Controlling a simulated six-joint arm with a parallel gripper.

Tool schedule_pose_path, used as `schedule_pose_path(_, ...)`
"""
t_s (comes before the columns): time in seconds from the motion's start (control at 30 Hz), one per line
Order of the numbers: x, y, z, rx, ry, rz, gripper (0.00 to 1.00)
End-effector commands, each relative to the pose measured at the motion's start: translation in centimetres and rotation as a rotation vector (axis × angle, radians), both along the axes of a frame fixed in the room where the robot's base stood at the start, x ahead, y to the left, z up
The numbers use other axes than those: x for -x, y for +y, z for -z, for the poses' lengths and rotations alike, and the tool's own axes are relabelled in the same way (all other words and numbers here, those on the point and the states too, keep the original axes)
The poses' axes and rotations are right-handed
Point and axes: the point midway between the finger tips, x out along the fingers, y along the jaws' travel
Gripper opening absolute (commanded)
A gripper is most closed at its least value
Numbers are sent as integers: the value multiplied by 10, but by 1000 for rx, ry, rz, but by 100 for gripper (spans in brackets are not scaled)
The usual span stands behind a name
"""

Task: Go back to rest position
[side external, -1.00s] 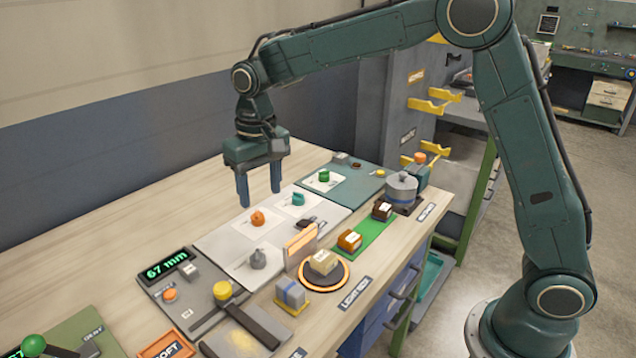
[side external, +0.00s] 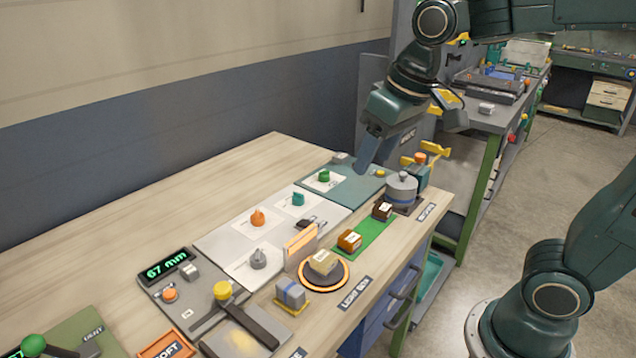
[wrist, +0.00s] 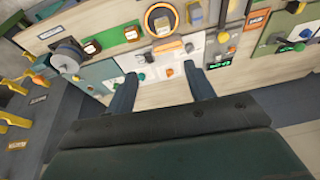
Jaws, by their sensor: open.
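My gripper (side external: 370,152) is raised over the far right part of the bench, above the teal mat (side external: 352,188), tilted with its fingers pointing down and to the left. In the wrist view, my gripper (wrist: 160,90) has its two fingers wide apart with nothing between them. The bench top (side external: 150,222) lies beyond and below the fingertips. In the side view the fingers overlap each other, so the gap between them is hidden there.
A white board (side external: 215,240) holds an orange piece (side external: 258,217), a teal piece (side external: 298,199) and a grey piece (side external: 258,259). A grey cylinder (side external: 402,186) stands at the bench's right end, near yellow hooks (side external: 437,150) on a cabinet. The left rear bench is clear.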

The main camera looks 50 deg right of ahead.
Motion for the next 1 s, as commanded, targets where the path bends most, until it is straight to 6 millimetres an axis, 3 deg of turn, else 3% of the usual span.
schedule_pose_path(0.2,46,-11,3,12,-68,-12,54)
schedule_pose_path(0.5,95,-21,20,34,-144,-28,54)
schedule_pose_path(0.7,109,-23,27,41,-168,-32,54)
schedule_pose_path(1.0,111,-23,28,43,-169,-34,54)
